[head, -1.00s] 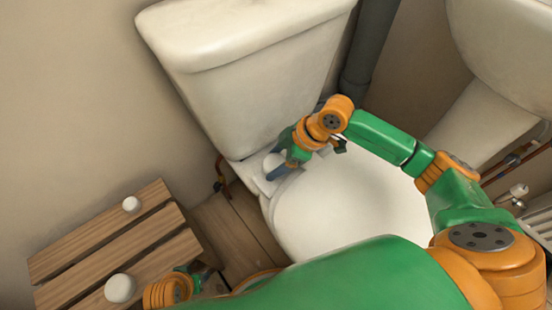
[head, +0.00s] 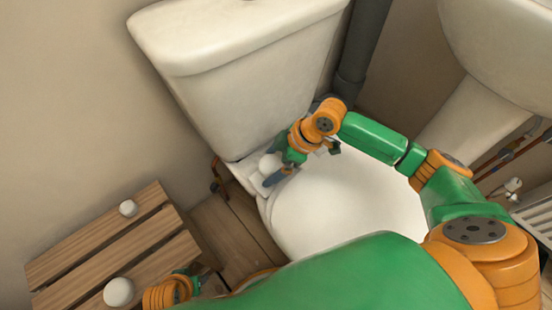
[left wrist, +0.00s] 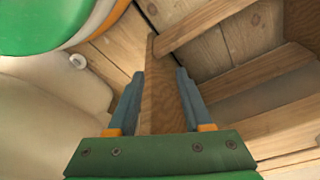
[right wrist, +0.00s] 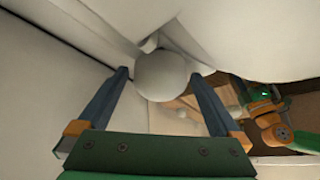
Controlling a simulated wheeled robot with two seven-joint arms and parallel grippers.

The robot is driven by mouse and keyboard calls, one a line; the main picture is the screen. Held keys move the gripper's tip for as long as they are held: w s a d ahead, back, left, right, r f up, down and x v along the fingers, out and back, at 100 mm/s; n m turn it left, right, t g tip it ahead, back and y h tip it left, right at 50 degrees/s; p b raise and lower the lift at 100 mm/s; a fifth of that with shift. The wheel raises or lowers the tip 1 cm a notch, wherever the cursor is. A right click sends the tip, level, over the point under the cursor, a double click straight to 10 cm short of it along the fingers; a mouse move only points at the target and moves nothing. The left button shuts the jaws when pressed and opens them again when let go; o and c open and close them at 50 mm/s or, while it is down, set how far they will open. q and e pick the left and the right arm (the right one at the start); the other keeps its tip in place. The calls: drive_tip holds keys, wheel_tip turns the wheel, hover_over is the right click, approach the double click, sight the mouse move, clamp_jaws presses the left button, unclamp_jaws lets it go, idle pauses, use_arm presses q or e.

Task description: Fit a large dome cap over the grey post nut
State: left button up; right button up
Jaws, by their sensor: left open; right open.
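A large white dome cap (head: 271,163) sits on the ledge behind the toilet seat. My right gripper (head: 274,173) is open around it, and in the right wrist view the dome (right wrist: 163,76) lies between the spread fingertips (right wrist: 160,75). No grey post nut shows; whatever is under the dome is hidden. A second large dome cap (head: 119,291) and a smaller one (head: 128,208) rest on the slatted wooden stool. My left gripper (head: 203,279) is open and low beside the stool. In the left wrist view its fingers (left wrist: 160,74) are apart with a wooden board behind them.
The toilet tank (head: 235,85) rises behind the cap, and the closed toilet lid (head: 345,205) is in front. A slatted wooden stool (head: 100,245) stands at left. A dark pipe (head: 362,50) and a basin (head: 505,45) are at right. A small pale ring (left wrist: 78,61) shows by the toilet foot.

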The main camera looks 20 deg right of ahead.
drive_tip(key=p+v, duration=0.3)
drive_tip(key=v, duration=0.3)
drive_tip(key=shift+r, duration=0.2)
use_arm(q)
drive_tip(key=s+a+f, duration=0.1)
drive_tip(key=s+f, duration=0.3)
drive_tip(key=f, duration=0.1)
drive_tip(key=shift+s+f, duration=0.2)
use_arm(e)
drive_tip(key=shift+s+d+r, duration=0.1)
drive_tip(key=shift+d+r, duration=0.15)
use_arm(q)
drive_tip(key=shift+a, duration=0.1)
